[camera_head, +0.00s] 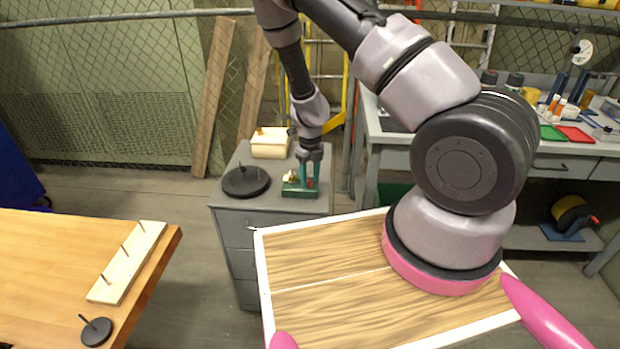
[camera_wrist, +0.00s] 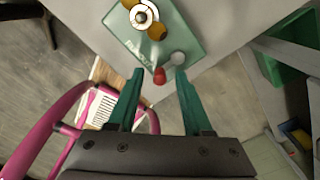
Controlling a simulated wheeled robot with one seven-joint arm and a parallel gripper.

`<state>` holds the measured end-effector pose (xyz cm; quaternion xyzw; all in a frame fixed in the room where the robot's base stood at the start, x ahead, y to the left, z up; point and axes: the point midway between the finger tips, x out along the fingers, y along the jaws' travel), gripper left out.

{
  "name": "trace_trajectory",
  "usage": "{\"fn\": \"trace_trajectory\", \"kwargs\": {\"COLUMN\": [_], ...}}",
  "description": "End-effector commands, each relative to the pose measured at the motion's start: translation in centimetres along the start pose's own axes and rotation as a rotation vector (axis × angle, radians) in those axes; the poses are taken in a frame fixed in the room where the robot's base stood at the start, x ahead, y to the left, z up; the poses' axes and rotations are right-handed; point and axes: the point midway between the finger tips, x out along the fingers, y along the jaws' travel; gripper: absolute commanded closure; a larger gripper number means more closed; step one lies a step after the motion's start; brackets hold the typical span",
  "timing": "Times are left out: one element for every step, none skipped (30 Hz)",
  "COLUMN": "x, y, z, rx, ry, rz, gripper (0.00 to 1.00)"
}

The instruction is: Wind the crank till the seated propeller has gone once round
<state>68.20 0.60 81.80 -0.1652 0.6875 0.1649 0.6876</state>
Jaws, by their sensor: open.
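In the wrist view a green base plate (camera_wrist: 195,35) carries a brass propeller (camera_wrist: 157,33) around a pale hub with a dark centre, at the top of the picture. A crank with a grey round end (camera_wrist: 178,58) and a red knob (camera_wrist: 160,75) is at the plate's near edge. My gripper (camera_wrist: 159,72) is open, its green fingertips on either side of the red knob, with gaps visible. In the head view my gripper (camera_head: 309,176) reaches down over the green base (camera_head: 299,193) on the grey cabinet (camera_head: 268,208). Its fingers partly hide the crank there.
A black disc with an upright pin (camera_head: 246,182) and a cream box (camera_head: 270,142) share the cabinet top. A wooden table with a pegged board (camera_head: 127,262) and small black disc (camera_head: 96,331) is at left. A workbench (camera_head: 553,146) stands at right.

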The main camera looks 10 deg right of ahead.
Motion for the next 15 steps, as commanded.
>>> {"fn": "trace_trajectory", "kwargs": {"x": [-0.01,-0.02,-0.02,-0.02,-0.03,-0.03,-0.03,-0.03,-0.04,-0.04,-0.04,-0.04,-0.05,-0.05,-0.05], "y": [0.0,0.01,0.01,0.01,0.01,0.01,0.01,0.01,0.01,0.0,-0.01,-0.02,-0.03,-0.04,-0.06], "z": [0.0,0.0,0.0,0.0,0.0,0.0,0.0,0.0,0.0,0.0,-0.01,-0.01,-0.02,-0.04,-0.06], "rx": [0.0,0.0,0.0,0.0,0.0,0.0,0.0,0.0,-0.001,-0.002,-0.003,-0.007,-0.011,-0.017,-0.026], "ry": [0.0,0.0,0.0,0.0,0.0,0.0,0.0,0.0,0.0,0.0,0.0,0.0,0.0,0.0,0.0], "rz": [0.0,0.0,0.0,0.0,0.0,0.0,0.0,0.0,0.0,0.0,0.0,0.0,0.0,0.0,0.001], "gripper": [0.61,0.73,0.88,1.0,1.0,1.0,1.0,1.0,1.0,1.0,1.0,1.0,1.0,1.0,1.0]}}
